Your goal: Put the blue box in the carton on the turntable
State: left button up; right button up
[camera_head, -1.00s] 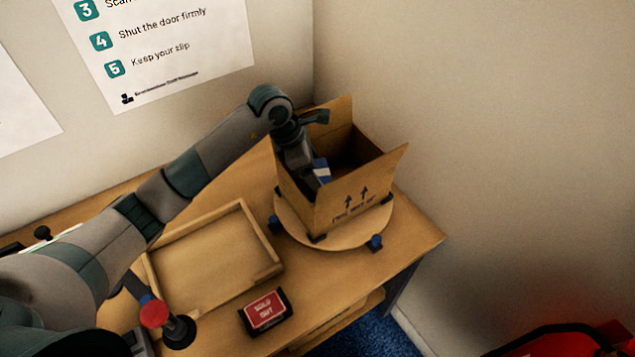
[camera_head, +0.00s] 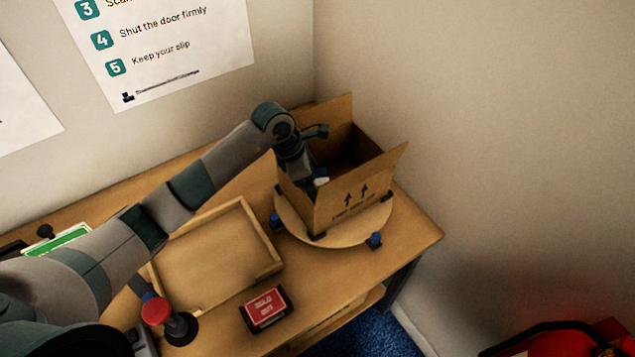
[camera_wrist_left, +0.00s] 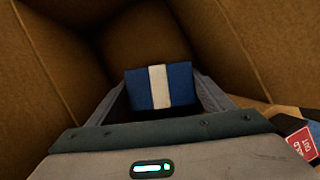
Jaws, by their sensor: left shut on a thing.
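The open carton (camera_head: 347,206) stands on the round wooden turntable (camera_head: 335,237), flaps up, with arrows printed on its front. My left gripper (camera_head: 318,182) reaches down inside the carton, and its lower part is partly hidden by the carton's wall. In the left wrist view the gripper (camera_wrist_left: 160,100) is shut on the blue box (camera_wrist_left: 180,85), which has a white stripe. Brown carton walls surround the box there. Whether the box touches the carton's floor I cannot tell. My right gripper is not in view.
An empty shallow wooden tray (camera_head: 215,260) lies left of the turntable. A red sign in a black holder (camera_head: 266,308) and a red-topped post (camera_head: 156,311) stand near the table's front. Blue knobs (camera_head: 375,240) stick out at the turntable's edge. Walls close off the back and right.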

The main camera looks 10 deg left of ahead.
pick_arm(q)
jog(key=shift+f+b, duration=0.3)
jog(key=shift+f, duration=0.05)
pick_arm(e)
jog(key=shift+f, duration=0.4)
pick_arm(q)
jog(key=o, duration=0.8)
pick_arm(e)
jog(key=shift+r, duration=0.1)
pick_arm(q)
jog(key=shift+r+p, duration=0.7)
jog(key=shift+p, duration=0.1)
jog(key=shift+a+r+b, duration=0.15)
jog(key=shift+r+b, duration=0.1)
jog(key=shift+b, duration=0.05)
jog(key=shift+b+v, duration=1.3)
jog(key=shift+v, duration=4.35)
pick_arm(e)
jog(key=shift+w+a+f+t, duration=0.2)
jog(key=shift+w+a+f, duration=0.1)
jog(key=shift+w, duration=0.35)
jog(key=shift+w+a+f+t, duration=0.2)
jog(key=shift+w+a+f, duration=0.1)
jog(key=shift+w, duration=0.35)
